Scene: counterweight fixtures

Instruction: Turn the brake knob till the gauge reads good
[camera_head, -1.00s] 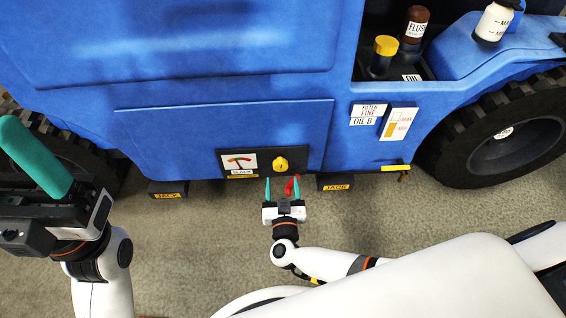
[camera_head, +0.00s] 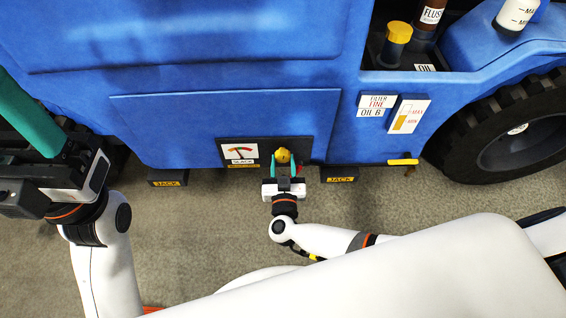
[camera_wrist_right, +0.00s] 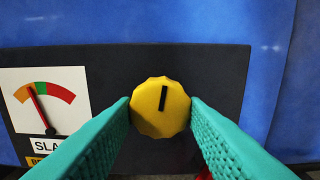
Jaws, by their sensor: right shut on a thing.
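The yellow brake knob (camera_head: 283,155) sits on a dark panel on the blue vehicle's side. In the right wrist view the knob (camera_wrist_right: 160,107) has a black mark pointing nearly straight up. My right gripper (camera_head: 284,163) is shut on the knob, one green finger on each side. The gauge (camera_head: 239,152) is left of the knob, above a label reading SLACK. In the right wrist view the gauge (camera_wrist_right: 46,100) has its needle leaning up-left, near the border of the orange and green bands. My left gripper (camera_head: 35,125) is partly cut off at the left; its opening cannot be told.
Blocks marked JACK (camera_head: 168,178) stand under the vehicle on both sides of the panel. A yellow-capped bottle (camera_head: 396,42) and other bottles stand in a bay at upper right. A yellow handle (camera_head: 403,162) and a large tyre (camera_head: 515,135) are at right.

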